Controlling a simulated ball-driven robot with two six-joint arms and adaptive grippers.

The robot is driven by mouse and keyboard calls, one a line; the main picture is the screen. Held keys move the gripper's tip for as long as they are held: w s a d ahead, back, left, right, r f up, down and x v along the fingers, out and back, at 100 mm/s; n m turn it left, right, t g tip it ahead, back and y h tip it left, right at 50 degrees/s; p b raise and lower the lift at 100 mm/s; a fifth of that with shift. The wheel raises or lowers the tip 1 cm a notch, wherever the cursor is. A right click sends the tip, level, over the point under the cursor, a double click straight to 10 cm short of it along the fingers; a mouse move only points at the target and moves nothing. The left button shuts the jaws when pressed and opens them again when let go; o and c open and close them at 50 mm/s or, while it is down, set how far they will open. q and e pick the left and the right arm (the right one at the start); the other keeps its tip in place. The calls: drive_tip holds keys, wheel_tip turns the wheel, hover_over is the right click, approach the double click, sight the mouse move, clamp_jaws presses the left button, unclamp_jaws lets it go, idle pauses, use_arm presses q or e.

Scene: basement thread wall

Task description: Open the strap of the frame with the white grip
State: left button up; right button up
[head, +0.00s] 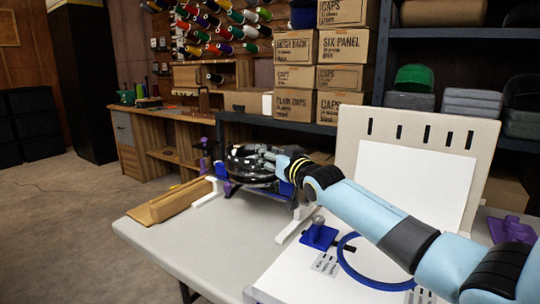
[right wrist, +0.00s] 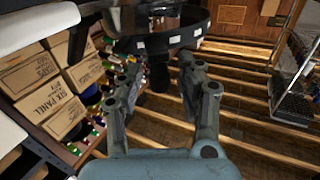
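A round black cap frame (head: 247,172) sits on a stand with blue and purple parts at the far end of the table. It has a dark glossy band; its strap and a white grip cannot be made out clearly. In the right wrist view a curved black band (right wrist: 170,42) with white patches lies just beyond the fingertips. My right gripper (head: 268,160) reaches the frame's right side. My left gripper is not in view.
A blue hoop (head: 352,265), a blue clamp (head: 318,236) and a white board (head: 415,165) are at the right. Cardboard boxes (head: 295,105) stand behind. The table's front left is clear.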

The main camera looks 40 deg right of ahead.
clamp_jaws()
drive_tip(key=shift+w+f, duration=0.15)
drive_tip(key=shift+f, duration=0.05)
idle(0.5)
